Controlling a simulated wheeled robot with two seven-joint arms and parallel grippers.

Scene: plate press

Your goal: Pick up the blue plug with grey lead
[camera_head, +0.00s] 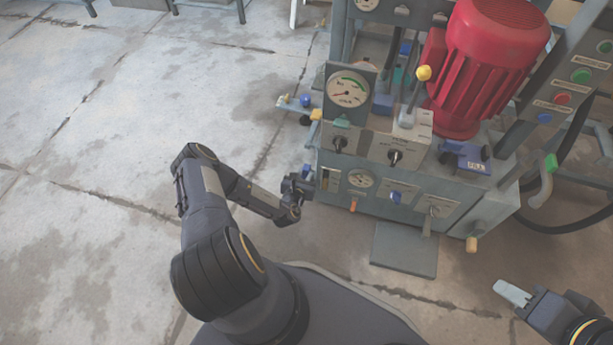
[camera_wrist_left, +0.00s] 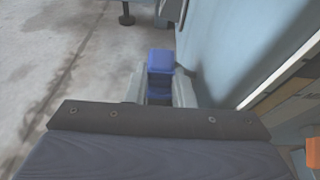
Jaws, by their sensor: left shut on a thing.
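The blue plug (camera_wrist_left: 161,62) sits between the two grey fingers of my left gripper (camera_wrist_left: 160,88) in the left wrist view. The fingers are shut on it, one on each side. In the head view my left gripper (camera_head: 307,182) is at the left side of the machine, low down, close to its side wall. A small bit of blue shows there, mostly hidden by the gripper. The grey lead cannot be made out clearly. My right gripper (camera_head: 512,293) is at the lower right of the head view, away from the machine; its finger gap cannot be seen.
The press machine (camera_head: 400,180) has gauges, knobs, levers and a red motor (camera_head: 490,60). A shelf with small coloured parts (camera_head: 303,103) juts from its left side. A grey plate (camera_head: 404,250) lies in front. The concrete floor on the left is clear.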

